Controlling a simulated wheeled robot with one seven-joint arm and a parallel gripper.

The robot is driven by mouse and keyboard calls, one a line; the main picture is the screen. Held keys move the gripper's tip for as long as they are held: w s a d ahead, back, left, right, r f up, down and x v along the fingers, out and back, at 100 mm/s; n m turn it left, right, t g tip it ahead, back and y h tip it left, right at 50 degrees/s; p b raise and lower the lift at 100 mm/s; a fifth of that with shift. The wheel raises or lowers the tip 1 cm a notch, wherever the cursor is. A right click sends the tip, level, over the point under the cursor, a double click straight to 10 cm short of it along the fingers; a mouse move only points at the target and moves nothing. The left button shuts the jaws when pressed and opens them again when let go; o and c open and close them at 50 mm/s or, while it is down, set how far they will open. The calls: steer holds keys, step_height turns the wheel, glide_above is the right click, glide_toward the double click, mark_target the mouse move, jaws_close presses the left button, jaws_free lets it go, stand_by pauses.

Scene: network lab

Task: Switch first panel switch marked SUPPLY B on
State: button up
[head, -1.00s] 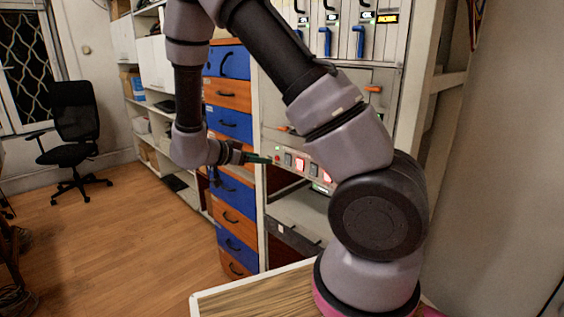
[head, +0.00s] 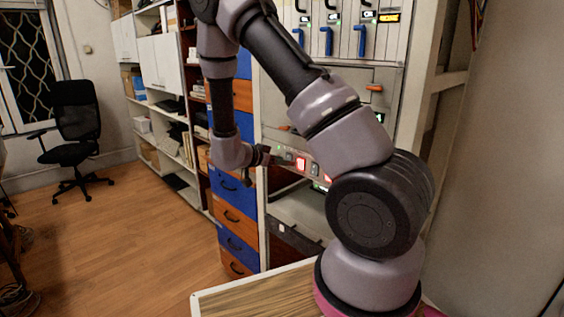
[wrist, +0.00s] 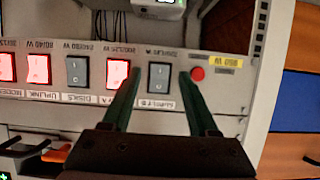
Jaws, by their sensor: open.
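The SUPPLY B switch (wrist: 158,82) is a dark grey, unlit rocker on the white panel, seen upside down in the wrist view. Its label (wrist: 157,102) sits below it in that picture. My gripper (wrist: 161,74) is open, with one dark green finger on each side of this switch. Whether the fingers touch the panel cannot be told. The lit red SUPPLY A switch (wrist: 118,74) is just left of the left finger. In the head view my gripper (head: 284,160) reaches the left part of the switch panel, beside a lit red switch (head: 301,163).
A round red button (wrist: 197,73) lies right of the right finger. The unlit DISKS switch (wrist: 78,71) and lit UPLINK switch (wrist: 38,68) are farther left. Blue and orange drawers (head: 232,190) stand left of the rack. The wooden floor (head: 130,250) is open.

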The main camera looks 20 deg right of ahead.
jaws_close()
steer(key=shift+f+t+h, duration=0.25)
steer(key=shift+t+h, duration=0.05)
steer(key=shift+h, duration=0.4)
steer(key=shift+f+t+h, duration=0.2)
steer(key=shift+t+h, duration=0.1)
steer(key=shift+h, duration=0.4)
jaws_free()
steer(key=v, duration=1.1)
